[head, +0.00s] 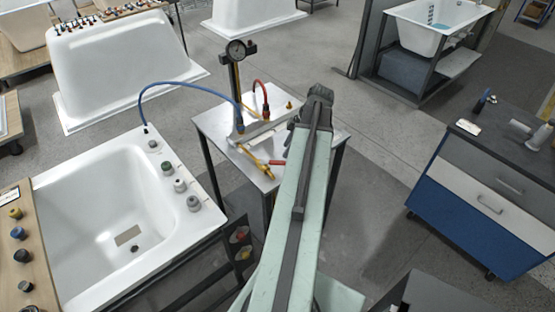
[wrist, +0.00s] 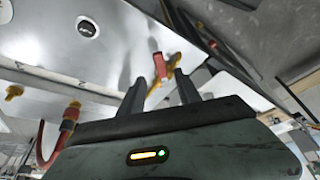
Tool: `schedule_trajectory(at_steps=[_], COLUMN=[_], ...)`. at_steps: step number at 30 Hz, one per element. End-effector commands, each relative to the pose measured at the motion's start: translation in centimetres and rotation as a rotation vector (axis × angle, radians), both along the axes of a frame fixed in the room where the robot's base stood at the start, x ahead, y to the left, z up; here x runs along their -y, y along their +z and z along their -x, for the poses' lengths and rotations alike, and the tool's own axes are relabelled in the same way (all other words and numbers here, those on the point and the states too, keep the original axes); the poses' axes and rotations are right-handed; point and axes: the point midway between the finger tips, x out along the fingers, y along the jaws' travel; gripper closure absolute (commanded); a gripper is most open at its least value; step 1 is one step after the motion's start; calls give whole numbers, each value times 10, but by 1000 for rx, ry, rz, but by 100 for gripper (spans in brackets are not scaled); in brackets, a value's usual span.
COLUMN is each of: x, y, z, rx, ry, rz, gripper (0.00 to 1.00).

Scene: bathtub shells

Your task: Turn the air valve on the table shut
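The air valve is a yellow fitting (head: 256,161) with a red lever handle (head: 277,162), on the metal-topped table (head: 211,119). In the wrist view the red handle (wrist: 159,66) shows beside the yellow valve body (wrist: 175,66). My gripper (wrist: 158,78) is open, its two dark fingers apart on either side of the handle's line of sight. I cannot tell whether the handle is between the fingers or just beyond the tips. In the head view my arm hides the fingers.
A gauge on a post (head: 237,52) stands on the table, with a blue hose (head: 185,84) and a red hose (head: 258,84). A white bathtub shell (head: 75,200) is close on the left. A blue-fronted drawer cabinet (head: 470,222) stands at right. Floor between is clear.

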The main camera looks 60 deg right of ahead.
Motion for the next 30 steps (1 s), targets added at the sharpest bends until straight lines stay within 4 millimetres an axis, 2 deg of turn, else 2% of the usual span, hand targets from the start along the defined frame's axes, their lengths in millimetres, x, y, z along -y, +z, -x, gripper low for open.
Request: schedule_trajectory(at_steps=[1,10,13,20,21,24,25,30], x=[-1,-10,-12,-12,-12,-12,-12,-12], y=[-12,-61,-66,-64,-64,-64,-64,-64], z=[-2,-20,-23,-24,-24,-24,-24,-24], rx=[0,0,0,0,0,0,0,0], ry=[1,2,1,1,1,2,2,2], rz=[0,0,0,0,0,0,0,1], gripper=[60,60,60,60,66,93,100,100])
